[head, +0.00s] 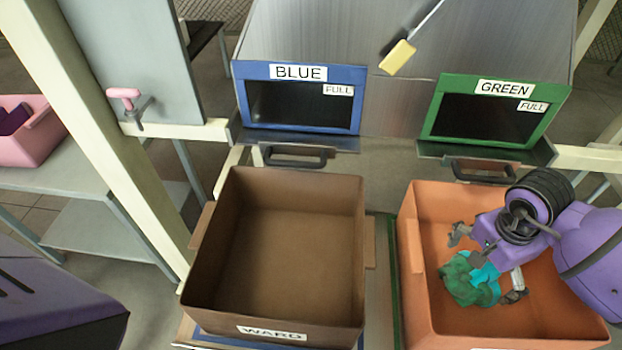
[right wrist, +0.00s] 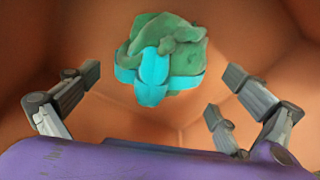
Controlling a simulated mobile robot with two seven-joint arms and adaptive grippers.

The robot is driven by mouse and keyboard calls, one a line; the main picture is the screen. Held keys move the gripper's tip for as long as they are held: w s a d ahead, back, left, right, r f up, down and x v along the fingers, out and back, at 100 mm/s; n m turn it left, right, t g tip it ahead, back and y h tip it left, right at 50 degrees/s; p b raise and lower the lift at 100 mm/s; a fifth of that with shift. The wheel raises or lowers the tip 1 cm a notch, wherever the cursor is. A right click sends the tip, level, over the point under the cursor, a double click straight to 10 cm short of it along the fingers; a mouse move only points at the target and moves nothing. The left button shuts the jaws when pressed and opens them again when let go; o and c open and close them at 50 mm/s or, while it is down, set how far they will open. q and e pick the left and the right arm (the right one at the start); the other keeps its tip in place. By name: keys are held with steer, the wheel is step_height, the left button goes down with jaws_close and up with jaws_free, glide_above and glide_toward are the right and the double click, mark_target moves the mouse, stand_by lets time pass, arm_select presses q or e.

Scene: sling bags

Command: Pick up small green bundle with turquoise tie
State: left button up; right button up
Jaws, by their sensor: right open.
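The small green bundle with a turquoise tie (head: 468,280) lies inside the orange bin (head: 411,262) at the right of the head view. In the right wrist view the bundle (right wrist: 162,60) is ahead of the gripper, centred between the spread fingers. My right gripper (head: 488,262) reaches down into the orange bin over the bundle, open, with its fingers on either side. In the right wrist view the right gripper's fingers (right wrist: 160,92) show a clear gap to the bundle on both sides. My left gripper is not in view.
An empty brown bin (head: 290,240) labelled WARD stands left of the orange bin. Behind are a blue-framed opening (head: 300,72) and a green-framed opening (head: 492,88), both marked FULL. A pink bin (head: 35,140) sits on a shelf at far left.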

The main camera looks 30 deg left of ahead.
steer(key=f, duration=0.4)
steer(key=shift+w+d, duration=0.1)
steer(key=shift+d, duration=0.15)
steer(key=shift+f, duration=0.2)
steer(key=shift+c, duration=2.6)
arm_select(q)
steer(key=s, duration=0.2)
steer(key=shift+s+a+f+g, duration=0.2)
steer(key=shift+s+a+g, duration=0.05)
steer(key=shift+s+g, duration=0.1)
arm_select(e)
steer(key=c, duration=0.7)
steer(key=shift+o, duration=0.2)
steer(key=shift+w+r, duration=0.1)
